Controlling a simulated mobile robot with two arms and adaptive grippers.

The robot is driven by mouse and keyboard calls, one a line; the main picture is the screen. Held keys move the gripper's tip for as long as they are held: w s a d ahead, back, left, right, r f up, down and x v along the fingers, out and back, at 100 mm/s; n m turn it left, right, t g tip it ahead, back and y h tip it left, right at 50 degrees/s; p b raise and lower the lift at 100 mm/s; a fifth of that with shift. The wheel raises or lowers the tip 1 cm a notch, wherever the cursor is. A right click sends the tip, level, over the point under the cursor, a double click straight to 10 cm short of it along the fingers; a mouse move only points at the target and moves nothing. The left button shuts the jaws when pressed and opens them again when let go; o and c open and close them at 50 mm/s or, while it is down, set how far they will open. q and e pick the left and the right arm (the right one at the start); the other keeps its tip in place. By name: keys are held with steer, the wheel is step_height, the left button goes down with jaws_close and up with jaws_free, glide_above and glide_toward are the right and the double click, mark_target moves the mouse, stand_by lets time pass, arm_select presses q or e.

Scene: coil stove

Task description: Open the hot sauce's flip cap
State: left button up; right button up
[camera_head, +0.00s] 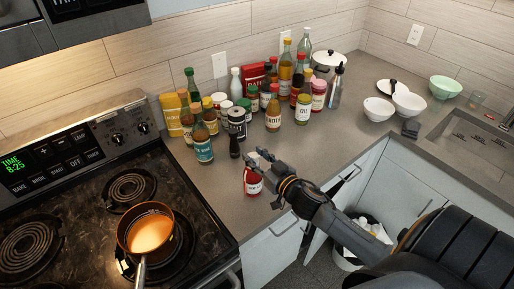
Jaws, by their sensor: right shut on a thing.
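A small red bottle with a white label (253,184), which looks like the hot sauce, stands upright on the counter near its front edge, right of the stove. My right gripper (260,158) reaches in from the right. Its fingers are at the top of this bottle and are shut on it. The flip cap is hidden behind the fingers, so I cannot tell whether it is open. My left gripper is not in view.
A pan of orange liquid (150,233) sits on the stove at left. White bowls (408,103) stand near the sink. The counter around the red bottle is clear.

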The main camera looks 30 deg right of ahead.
mark_target(251, 154)
steer(key=w+r+g, duration=0.1)
steer(key=g, duration=0.1)
steer(key=shift+r+g+p, duration=0.2)
steer(key=shift+g+p, duration=0.1)
steer(key=shift+g, duration=0.1)
steer(key=g, duration=0.1)
steer(key=w+g, duration=0.1)
steer(key=g, duration=0.1)
steer(key=shift+w+r+g, duration=0.3)
steer(key=shift+r, duration=0.05)
steer(key=w+g, duration=0.1)
steer(key=g, duration=0.1)
steer(key=w+g, duration=0.1)
steer(key=g, duration=0.1)
steer(key=shift+a+r+g, duration=0.1)
steer(key=shift+a+g, duration=0.05)
steer(key=shift+g, duration=0.15)
steer(key=g, duration=0.1)
steer(key=w+g, duration=0.1)
steer(key=g, duration=0.1)
steer(key=w+f+g, duration=0.1)
steer(key=g, duration=0.1)
steer(key=shift+h, duration=0.4)
steer(key=shift+s+f, duration=0.1)
steer(key=shift+f, duration=0.05)
